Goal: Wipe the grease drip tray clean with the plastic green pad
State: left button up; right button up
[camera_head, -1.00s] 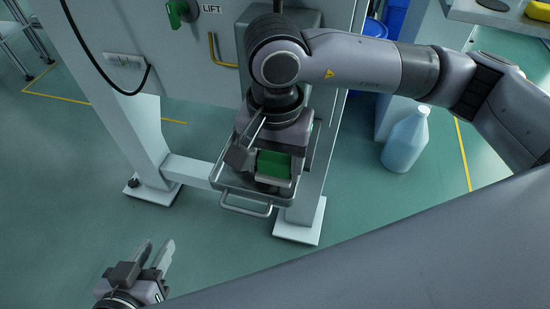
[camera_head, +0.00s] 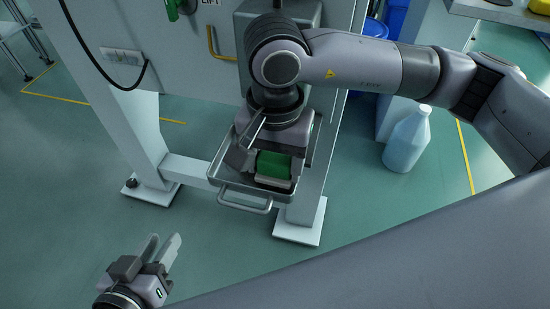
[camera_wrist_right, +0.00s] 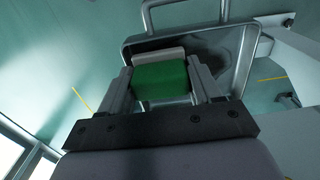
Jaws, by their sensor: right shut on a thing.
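The green pad (camera_head: 273,165), with a pale block along one edge, is held between the fingers of my right gripper (camera_wrist_right: 161,84). The pad also shows in the right wrist view (camera_wrist_right: 160,81). The grey metal drip tray (camera_head: 240,199) has a raised rim and a front handle; its rim shows in the wrist view (camera_wrist_right: 246,62). The pad is over the tray's inside; I cannot tell if it touches the floor. A dark grease patch (camera_wrist_right: 212,50) shows beside the pad. My gripper hides much of the tray. My left gripper (camera_head: 163,248) is open and empty, low at the left.
The tray sits at the base of a light grey panel frame (camera_head: 150,140) with a yellow handle (camera_head: 215,45) and a hanging black cable. A translucent jug (camera_head: 407,140) stands on the floor at the right. The floor around my left gripper is clear.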

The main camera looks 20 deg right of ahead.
jog(key=shift+a+f, duration=0.15)
jog(key=shift+f, duration=0.25)
jog(key=shift+w+a+b, duration=0.3)
jog(key=shift+a, duration=0.05)
jog(key=shift+w+a, duration=0.1)
jog(key=shift+a, duration=0.15)
jog(key=c, duration=0.3)
jog(key=shift+w+a, duration=0.2)
jog(key=shift+a, duration=0.05)
jog(key=shift+c, duration=0.5)
jog(key=shift+w+a+f+b, duration=0.2)
jog(key=shift+w+a+b, duration=0.4)
jog(key=shift+a, duration=0.35)
jog(key=shift+w+a+r, duration=0.15)
jog(key=shift+w+a, duration=0.6)
jog(key=shift+a, duration=0.3)
